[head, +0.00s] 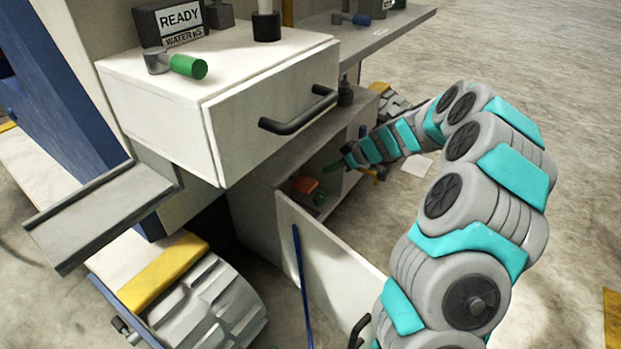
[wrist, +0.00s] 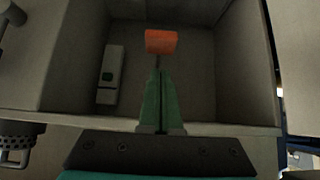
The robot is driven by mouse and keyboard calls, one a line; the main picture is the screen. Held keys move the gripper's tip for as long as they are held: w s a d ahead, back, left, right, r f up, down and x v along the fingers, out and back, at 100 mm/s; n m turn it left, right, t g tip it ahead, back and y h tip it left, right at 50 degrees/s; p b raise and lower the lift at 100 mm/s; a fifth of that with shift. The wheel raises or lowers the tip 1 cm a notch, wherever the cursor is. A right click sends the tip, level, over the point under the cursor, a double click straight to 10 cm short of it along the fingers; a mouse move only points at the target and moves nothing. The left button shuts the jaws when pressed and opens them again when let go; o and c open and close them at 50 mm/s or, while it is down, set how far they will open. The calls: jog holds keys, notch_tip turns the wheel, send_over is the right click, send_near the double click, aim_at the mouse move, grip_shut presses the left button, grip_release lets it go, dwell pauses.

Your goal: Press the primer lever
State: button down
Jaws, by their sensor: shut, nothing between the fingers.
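An orange-red paddle (head: 305,185), which looks like the primer lever, sits inside the open lower cabinet. In the wrist view the paddle (wrist: 161,42) shows ahead of my fingertips, with a thin dark stem or gap below it. My gripper (head: 331,167) reaches in at the right side of the cabinet opening. In the wrist view its green fingers (wrist: 159,78) are together and hold nothing. They line up with the paddle; I cannot tell whether they touch it. The paddle's mounting is hidden.
The cabinet's open door (head: 335,252) hangs below. A white drawer (head: 265,105) with a dark handle juts out above the opening. Cabinet walls close in both sides.

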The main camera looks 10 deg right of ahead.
aim_at(303, 181)
jog(key=x, duration=1)
jog(key=shift+f, duration=0.1)
